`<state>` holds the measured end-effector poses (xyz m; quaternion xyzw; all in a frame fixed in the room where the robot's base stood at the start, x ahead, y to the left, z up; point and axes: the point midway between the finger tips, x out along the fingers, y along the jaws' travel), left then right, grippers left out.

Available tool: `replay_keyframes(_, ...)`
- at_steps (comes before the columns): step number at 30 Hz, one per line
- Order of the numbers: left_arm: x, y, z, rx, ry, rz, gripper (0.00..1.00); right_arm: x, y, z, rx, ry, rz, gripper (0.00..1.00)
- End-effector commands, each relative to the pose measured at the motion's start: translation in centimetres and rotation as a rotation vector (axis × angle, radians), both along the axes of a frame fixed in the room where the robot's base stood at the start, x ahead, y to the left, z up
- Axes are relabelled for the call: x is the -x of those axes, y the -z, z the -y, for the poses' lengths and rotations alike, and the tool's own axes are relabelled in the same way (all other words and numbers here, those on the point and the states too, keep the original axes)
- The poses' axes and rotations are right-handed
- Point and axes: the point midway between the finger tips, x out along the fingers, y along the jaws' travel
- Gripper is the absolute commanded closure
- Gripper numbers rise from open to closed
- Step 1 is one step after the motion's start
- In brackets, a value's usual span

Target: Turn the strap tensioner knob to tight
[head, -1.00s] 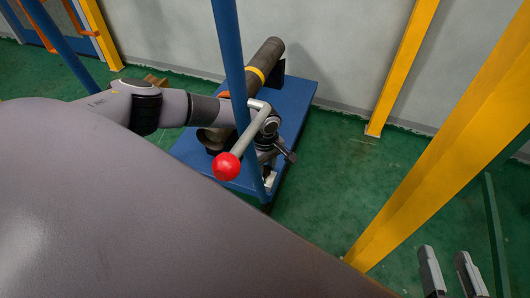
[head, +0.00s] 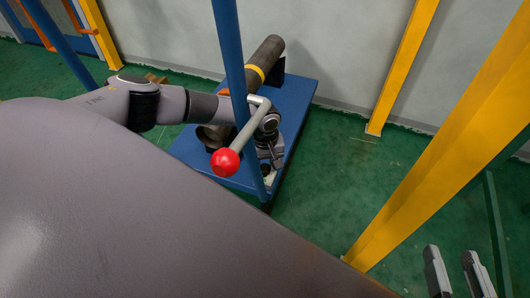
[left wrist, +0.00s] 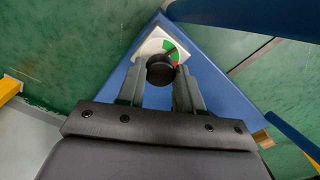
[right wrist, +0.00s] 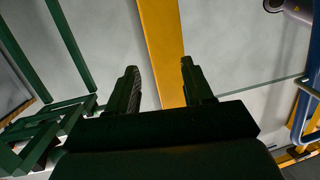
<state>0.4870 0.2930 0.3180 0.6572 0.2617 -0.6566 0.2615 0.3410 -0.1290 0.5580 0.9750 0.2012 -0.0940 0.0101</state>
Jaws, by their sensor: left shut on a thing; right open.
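The black tensioner knob (left wrist: 160,69) sits on a white dial plate (left wrist: 148,47) at a corner of the blue bench (left wrist: 211,72). The dial has a green sector and a small red mark beside the knob; I cannot read the knob's setting. My left gripper (left wrist: 161,74) has one finger on each side of the knob and is shut on it. In the head view my left gripper (head: 269,160) is low over the near end of the bench (head: 296,97), its fingertips and the knob mostly hidden. My right gripper (head: 455,270) is open and empty, also in its wrist view (right wrist: 159,68).
A brown pipe (head: 265,53) with a yellow band lies on the bench. A grey lever with a red ball (head: 225,163) and a blue post (head: 229,55) stand in front of my left wrist. Yellow posts (head: 401,70) rise to the right. Green floor between is clear.

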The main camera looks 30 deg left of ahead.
Motion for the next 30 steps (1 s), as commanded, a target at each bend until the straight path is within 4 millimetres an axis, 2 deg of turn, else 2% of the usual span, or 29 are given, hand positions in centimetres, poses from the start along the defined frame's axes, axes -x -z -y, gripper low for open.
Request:
replay_keyframes(8,0.0,0.0,0.1,0.002,0.001,-0.001,0.95,0.0,0.1,0.0,0.0,0.0,-0.003,0.49)
replay_keyframes(9,0.0,0.0,0.1,0.002,0.0,-0.001,0.58,0.0,0.1,0.0,0.001,0.0,-0.004,0.49)
replay_keyframes(11,0.0,0.0,0.1,0.002,0.0,-0.001,0.39,0.0,0.2,0.0,0.001,0.0,-0.004,0.49)
replay_keyframes(21,0.0,-0.4,0.0,0.001,-0.001,0.0,0.39,0.0,0.0,0.0,-0.002,-0.001,-0.007,0.49)
replay_keyframes(30,0.0,-5.0,0.1,0.002,0.0,0.001,0.39,-0.5,0.0,-1.2,-0.078,-0.02,-0.115,0.49)
